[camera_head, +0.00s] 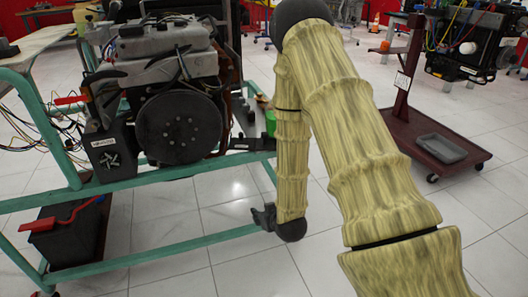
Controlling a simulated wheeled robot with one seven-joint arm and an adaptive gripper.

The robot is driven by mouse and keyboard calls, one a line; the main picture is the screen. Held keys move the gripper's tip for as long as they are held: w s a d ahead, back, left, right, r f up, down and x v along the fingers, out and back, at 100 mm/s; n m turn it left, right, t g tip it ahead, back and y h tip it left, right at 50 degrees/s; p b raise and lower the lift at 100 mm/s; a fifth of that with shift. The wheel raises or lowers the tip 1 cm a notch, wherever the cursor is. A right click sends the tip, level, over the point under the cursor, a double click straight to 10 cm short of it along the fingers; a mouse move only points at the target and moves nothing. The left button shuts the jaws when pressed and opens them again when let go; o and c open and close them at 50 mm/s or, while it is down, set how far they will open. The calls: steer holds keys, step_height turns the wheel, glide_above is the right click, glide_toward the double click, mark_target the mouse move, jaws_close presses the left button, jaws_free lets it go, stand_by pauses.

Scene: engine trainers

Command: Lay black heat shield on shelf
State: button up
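My gripper (263,217) is small and dark, low beside the green stand at the end of my tan-sleeved arm. It is seen from above and side-on, so I cannot tell whether its fingers are open or shut, and I see nothing clearly held in it. I cannot pick out the black heat shield for certain. A flat black part (252,144) lies by the right end of the stand's upper rail, close to the engine, above my gripper and apart from it. I cannot tell which surface is the shelf.
A green tube stand (150,262) carries an engine (172,85) with a large dark flywheel. A black battery (68,232) sits low at left. At right, a dark red wheeled stand (487,158) bears a grey tray (441,149). Tiled floor between them is clear.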

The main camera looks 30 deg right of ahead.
steer(key=w+d+r+t+h+b, duration=0.1)
steer(key=w+d+r+t+b, duration=0.15)
steer(key=w+d+r, duration=0.35)
steer(key=m+t+h+b, duration=0.1)
steer(key=t+h+b, duration=0.1)
steer(key=t, duration=0.2)
glide_toward(265, 139)
steer(key=w+d, duration=0.1)
steer(key=d, duration=0.1)
steer(key=x, duration=0.4)
steer(key=shift+w+a+f+b, duration=0.15)
steer(key=shift+w+a+b, duration=0.05)
steer(key=shift+w+b, duration=0.2)
steer(key=x, duration=0.1)
steer(key=b+x, duration=0.1)
steer(key=x, duration=0.2)
steer(key=shift+w+a+f+b, duration=0.15)
steer(key=shift+w+a+b, duration=0.1)
steer(key=shift+a+b, duration=0.15)
steer(key=shift+w+d, duration=0.2)
steer(key=shift+w, duration=0.3)
steer(key=shift+c, duration=0.4)
jaws_close()
